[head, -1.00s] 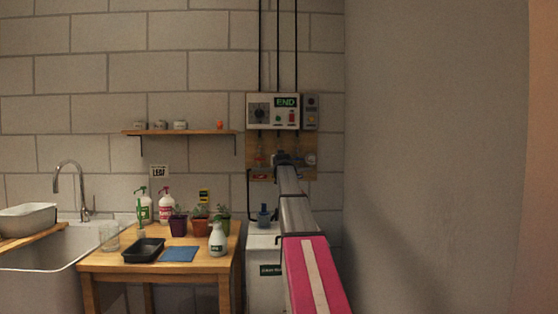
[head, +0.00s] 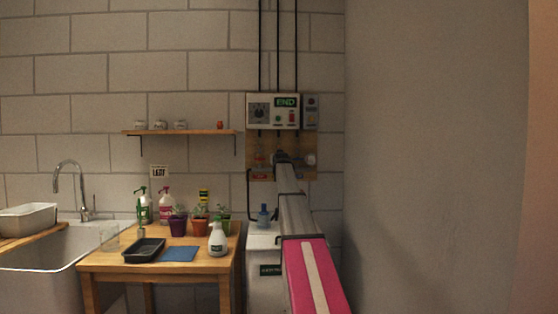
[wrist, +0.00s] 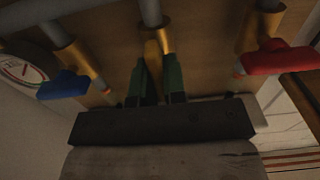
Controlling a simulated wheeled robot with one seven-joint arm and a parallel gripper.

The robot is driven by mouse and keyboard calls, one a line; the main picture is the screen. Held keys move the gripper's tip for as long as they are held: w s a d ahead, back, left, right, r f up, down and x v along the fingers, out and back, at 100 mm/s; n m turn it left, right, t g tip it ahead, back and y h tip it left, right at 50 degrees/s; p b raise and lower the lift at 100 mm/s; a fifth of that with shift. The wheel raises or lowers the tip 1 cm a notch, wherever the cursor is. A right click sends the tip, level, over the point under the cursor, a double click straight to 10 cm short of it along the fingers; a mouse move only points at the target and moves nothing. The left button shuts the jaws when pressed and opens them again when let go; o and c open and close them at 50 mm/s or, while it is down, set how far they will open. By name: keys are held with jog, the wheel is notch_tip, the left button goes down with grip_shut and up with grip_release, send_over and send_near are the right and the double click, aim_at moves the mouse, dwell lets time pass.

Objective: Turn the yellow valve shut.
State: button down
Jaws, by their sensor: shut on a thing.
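My gripper (wrist: 157,75) reaches the middle valve on the wooden board (wrist: 205,60) in the wrist view. Its two green-sided fingers are shut on the yellow valve (wrist: 153,52), of which a yellow strip shows between and just beyond the fingertips. Much of the handle is hidden by the fingers, so its exact angle is hard to tell. In the head view my arm covers this valve, and the end of my gripper (head: 281,158) shows small and dark against the board.
A blue valve handle (wrist: 62,85) and a round gauge (wrist: 22,70) are on the left in the wrist view. A red valve handle (wrist: 275,57) is on the right. A control box (head: 272,111) hangs above the board. A grey wall (head: 435,160) stands close on the right.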

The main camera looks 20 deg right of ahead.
jog(key=shift+m, duration=0.3)
jog(key=m, duration=0.4)
jog(key=shift+d, duration=0.1)
jog(key=m, duration=0.5)
jog(key=shift+d+f, duration=0.1)
jog(key=m, duration=0.4)
jog(key=shift+s+f, duration=0.1)
jog(key=shift+f, duration=0.05)
jog(key=shift+d+f+m, duration=0.1)
jog(key=shift+m, duration=2)
jog(key=c, duration=1.2)
grip_release()
